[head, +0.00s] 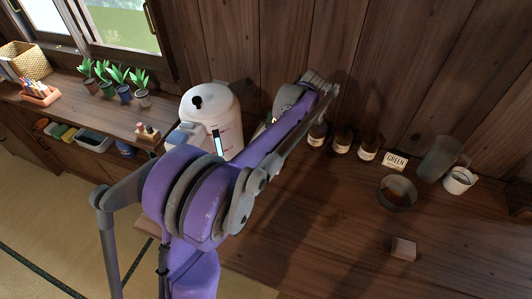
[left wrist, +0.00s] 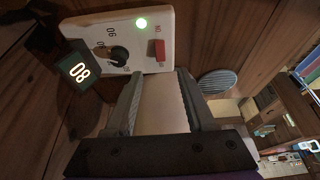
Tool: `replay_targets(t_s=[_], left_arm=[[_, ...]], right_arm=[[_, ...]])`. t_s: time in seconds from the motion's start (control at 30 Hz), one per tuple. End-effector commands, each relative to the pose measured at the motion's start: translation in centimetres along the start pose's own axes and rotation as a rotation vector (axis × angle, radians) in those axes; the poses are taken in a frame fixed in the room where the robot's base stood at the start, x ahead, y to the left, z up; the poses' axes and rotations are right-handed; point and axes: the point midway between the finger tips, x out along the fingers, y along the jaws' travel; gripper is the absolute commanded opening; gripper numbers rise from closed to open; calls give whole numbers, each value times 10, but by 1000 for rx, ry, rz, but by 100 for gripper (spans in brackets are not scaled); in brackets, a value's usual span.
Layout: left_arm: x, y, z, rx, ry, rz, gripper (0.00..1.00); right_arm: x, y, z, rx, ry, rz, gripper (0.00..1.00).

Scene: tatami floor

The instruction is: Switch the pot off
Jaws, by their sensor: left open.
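The white pot (head: 208,112) stands on the wooden counter in the head view, partly behind my purple arm, with a dark knob on its lid.
Brown bottles (head: 342,141), a green-tea label card (head: 395,161), a dark bowl (head: 397,192), a white cup (head: 459,180) and a small block (head: 403,249) stand on the counter to the right. Potted plants (head: 123,84) stand at left. A plank wall is behind.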

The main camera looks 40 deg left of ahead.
Motion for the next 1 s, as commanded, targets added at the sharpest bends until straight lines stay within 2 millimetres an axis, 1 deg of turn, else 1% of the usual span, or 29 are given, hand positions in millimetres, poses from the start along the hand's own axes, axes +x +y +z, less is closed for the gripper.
replay_targets(t_s=[0.3, 0.4, 0.5, 0.6, 0.7, 0.97, 1.0], left_arm=[[58, 0, 0, 2, -1, 0, 55], [75, 0, 0, 2, -2, 1, 55], [88, 0, 0, 2, -2, 1, 55], [96, 0, 0, 4, -2, 2, 55], [100, 0, 1, 5, -2, 2, 55], [100, 0, 1, 5, -2, 2, 55], [100, 0, 1, 5, -2, 2, 48]], right_arm=[[3, 0, 3, 0, -2, 0, 99], [4, 0, 3, 0, -2, 0, 99], [4, 0, 4, 0, -3, 0, 99], [5, 0, 4, 0, -3, 0, 99], [5, 0, 4, 0, -3, 0, 99], [5, 0, 4, 0, -3, 0, 99], [5, 0, 4, 0, -3, 0, 99]])
